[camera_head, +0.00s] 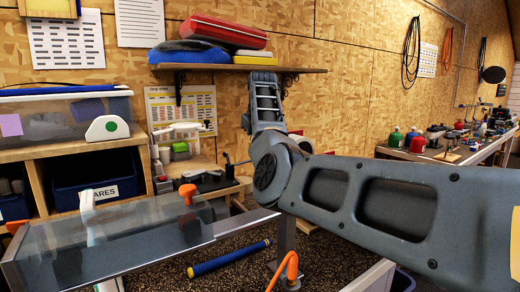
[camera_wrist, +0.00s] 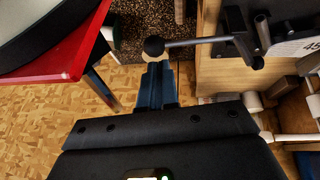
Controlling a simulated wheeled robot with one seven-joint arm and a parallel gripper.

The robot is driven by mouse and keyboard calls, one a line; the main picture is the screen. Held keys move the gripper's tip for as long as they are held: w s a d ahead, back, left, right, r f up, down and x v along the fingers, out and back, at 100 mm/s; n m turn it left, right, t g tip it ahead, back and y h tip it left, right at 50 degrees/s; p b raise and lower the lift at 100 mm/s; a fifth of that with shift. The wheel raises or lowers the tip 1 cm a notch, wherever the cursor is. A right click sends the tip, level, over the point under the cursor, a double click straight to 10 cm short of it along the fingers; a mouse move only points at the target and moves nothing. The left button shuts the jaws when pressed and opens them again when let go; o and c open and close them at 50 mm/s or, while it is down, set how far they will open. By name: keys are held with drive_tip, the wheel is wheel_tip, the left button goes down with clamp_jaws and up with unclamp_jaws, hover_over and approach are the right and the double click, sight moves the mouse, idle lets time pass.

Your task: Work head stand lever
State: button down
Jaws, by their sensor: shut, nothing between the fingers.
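In the wrist view a lever rod (camera_wrist: 197,41) with a round black knob (camera_wrist: 153,46) runs left from a dark metal stand (camera_wrist: 262,30), which is fixed by a wooden bench edge. My gripper (camera_wrist: 155,70) is shut and empty, its blue fingers pointing at the knob. The fingertips are right at the knob; I cannot tell whether they touch it. In the head view my arm covers the middle and right, and the gripper itself cannot be made out. A dark device (camera_head: 205,182) sits on the bench behind my arm; I cannot tell if it is the stand.
A red-edged object (camera_wrist: 82,62) lies close on the left in the wrist view. In the head view a clear cover with orange knobs (camera_head: 187,192) stands at the front left. A blue grip (camera_head: 229,258) lies on the dark speckled mat. A wooden shelf (camera_head: 225,68) is above.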

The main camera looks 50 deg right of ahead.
drive_tip(key=s+d+r+b, duration=0.2)
drive_tip(key=s+r, duration=0.3)
drive_tip(key=r, duration=0.4)
drive_tip(key=shift+r, duration=0.15)
